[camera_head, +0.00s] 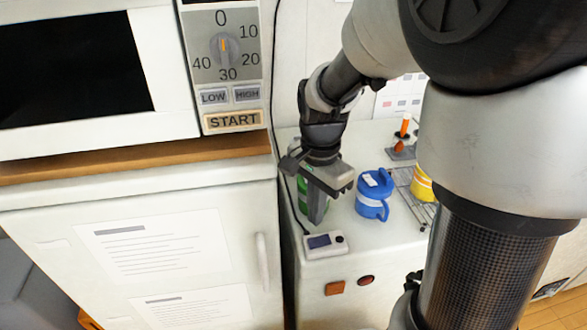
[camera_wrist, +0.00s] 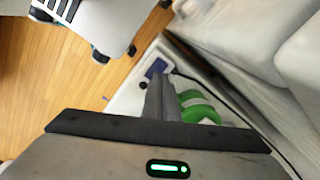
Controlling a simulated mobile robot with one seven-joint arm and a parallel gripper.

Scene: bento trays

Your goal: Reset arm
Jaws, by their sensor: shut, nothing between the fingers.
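My gripper (camera_head: 318,208) points down over the white counter (camera_head: 350,240), left of the blue lidded mug (camera_head: 372,195). Its fingers are together with nothing between them. In the wrist view my gripper (camera_wrist: 160,88) also shows closed. A green object (camera_wrist: 200,108) stands right beside the fingers in the wrist view. In the head view the green object (camera_head: 302,193) is partly hidden behind my gripper. I cannot tell whether the fingers touch it.
A small device with a dark screen (camera_head: 324,244) lies at the counter's front edge. A wire rack (camera_head: 408,183) and a yellow container (camera_head: 421,185) are to the right. The microwave (camera_head: 165,125) and white cabinet (camera_head: 130,210) stand at left. A black cable (camera_head: 273,100) hangs beside the counter.

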